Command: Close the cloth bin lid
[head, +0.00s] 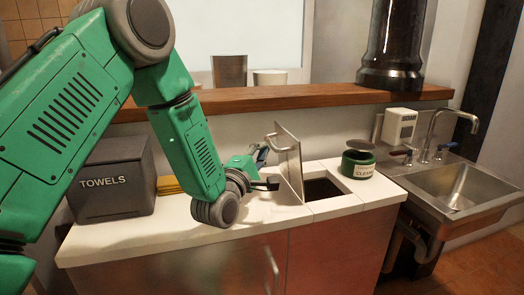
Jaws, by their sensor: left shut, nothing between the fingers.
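The bin lid (289,165) is a pale panel standing nearly upright at the left edge of a dark square opening (322,189) in the white counter. A bar handle (270,139) sits on the lid's left face, near its top. My left gripper (272,184) is shut and empty, just left of the lid's lower part. I cannot tell whether its tip touches the lid. The green arm hides part of the counter behind it. My right gripper is not in view.
A grey TOWELS box (112,181) and folded yellow cloths (168,185) are on the counter's left. A green container (358,164) stands right of the opening, near a steel sink (456,188). A wooden shelf (290,97) runs above the counter.

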